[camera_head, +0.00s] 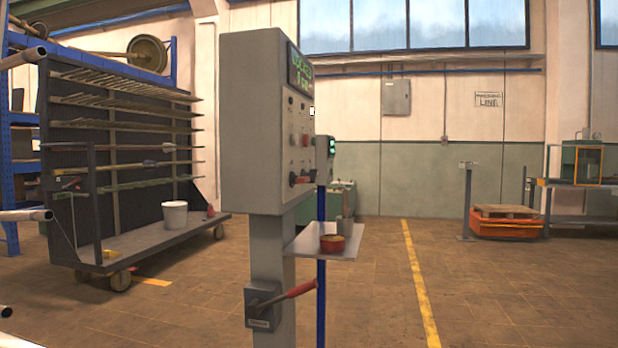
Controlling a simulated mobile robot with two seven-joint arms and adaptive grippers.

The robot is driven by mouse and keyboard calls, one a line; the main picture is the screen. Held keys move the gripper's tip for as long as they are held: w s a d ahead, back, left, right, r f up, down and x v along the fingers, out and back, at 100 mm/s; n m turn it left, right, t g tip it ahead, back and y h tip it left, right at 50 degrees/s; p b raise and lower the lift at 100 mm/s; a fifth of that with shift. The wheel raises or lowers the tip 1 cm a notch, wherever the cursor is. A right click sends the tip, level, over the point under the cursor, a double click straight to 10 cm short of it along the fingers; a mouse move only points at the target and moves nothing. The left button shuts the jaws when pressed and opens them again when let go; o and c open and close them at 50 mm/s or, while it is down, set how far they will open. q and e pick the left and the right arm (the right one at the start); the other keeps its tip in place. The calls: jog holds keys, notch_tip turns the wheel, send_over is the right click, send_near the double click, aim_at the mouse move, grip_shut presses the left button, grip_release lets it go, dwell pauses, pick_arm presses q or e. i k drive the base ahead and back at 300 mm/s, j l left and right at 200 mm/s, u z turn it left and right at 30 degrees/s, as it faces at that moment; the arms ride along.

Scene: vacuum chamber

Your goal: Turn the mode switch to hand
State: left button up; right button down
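A grey control cabinet (252,120) stands on a grey post (268,262) in the middle of the view. Its front panel (300,128) faces right and shows at a steep angle. The panel carries a green-lit display (300,70), small knobs, a red button (305,140) and a dark switch with a red handle (299,180) low down. I cannot tell which control is the mode switch, nor read its position or labels. A box with a red-handled lever (290,293) sits lower on the post. Neither of my grippers is in view.
A small shelf (325,256) juts from the post and holds a reddish bowl (332,243). A wheeled rack (110,150) with rods and a white bucket (174,214) stands at left. The floor at right is open, with a yellow line (419,285).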

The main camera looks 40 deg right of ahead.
aim_at(313, 174)
jog(key=l+z, duration=0.35)
jog(key=l, duration=0.35)
jog(key=i+l+z, duration=0.15)
jog(key=l+z, duration=0.15)
jog(key=l, duration=0.35)
